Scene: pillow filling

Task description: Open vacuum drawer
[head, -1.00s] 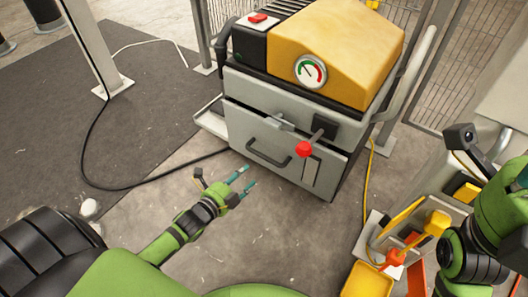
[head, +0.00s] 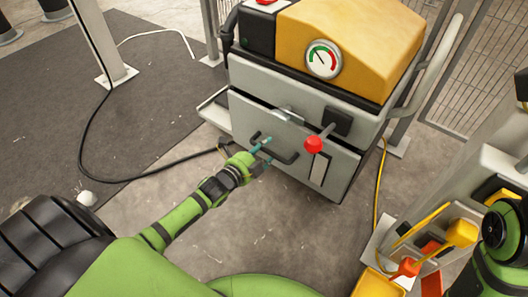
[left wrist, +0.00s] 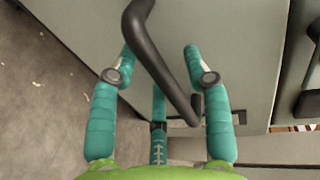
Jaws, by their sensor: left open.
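The vacuum machine (head: 355,85) is a grey cabinet with a yellow hood and a round gauge. Its lower front is a grey drawer panel (head: 292,176) with a black bar handle (head: 284,156). A dark seam runs along the panel's top edge; I cannot tell if the drawer stands slightly out. My left gripper (head: 264,150) is at the handle's left part. In the left wrist view, the handle (left wrist: 158,60) passes between the open teal fingers (left wrist: 159,50), which stand on either side without visibly gripping it. My right gripper is out of view.
A lever with a red knob (head: 313,145) juts out right of the handle. A light side tray (head: 213,112) sticks out at the machine's left. A black hose lies on the floor. A yellow tool and bins (head: 460,233) stand at the right.

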